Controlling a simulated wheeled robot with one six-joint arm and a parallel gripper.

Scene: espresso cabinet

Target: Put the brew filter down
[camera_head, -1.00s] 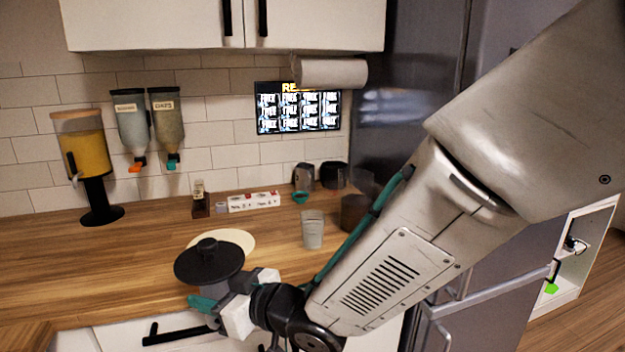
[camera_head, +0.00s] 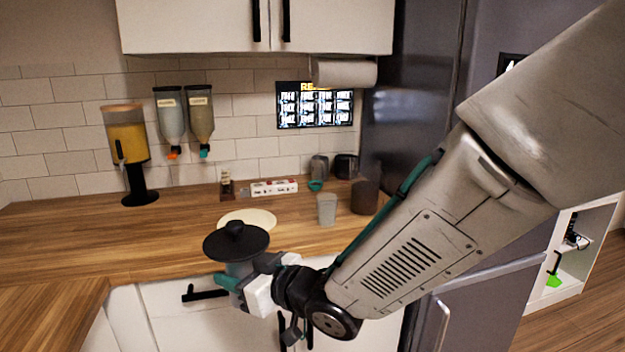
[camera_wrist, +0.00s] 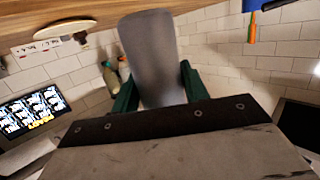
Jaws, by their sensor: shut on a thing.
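The brew filter (camera_head: 236,243) is a grey cup-like body under a black round lid with a knob. My gripper (camera_head: 238,283) is shut on its body, with teal fingers on either side. In the head view the filter is upright and overlaps the front edge of the wooden counter (camera_head: 150,235); its height above the counter is hard to tell. In the wrist view the grey filter body (camera_wrist: 150,55) stands between the two dark teal fingers (camera_wrist: 158,90). The lid is not clearly seen there.
A pale round board (camera_head: 262,217) lies behind the filter. A grey cup (camera_head: 327,209), a dark canister (camera_head: 364,198), a power strip (camera_head: 273,187) and a juice dispenser (camera_head: 126,150) stand farther back. The counter's left part is clear. The fridge (camera_head: 415,100) is at right.

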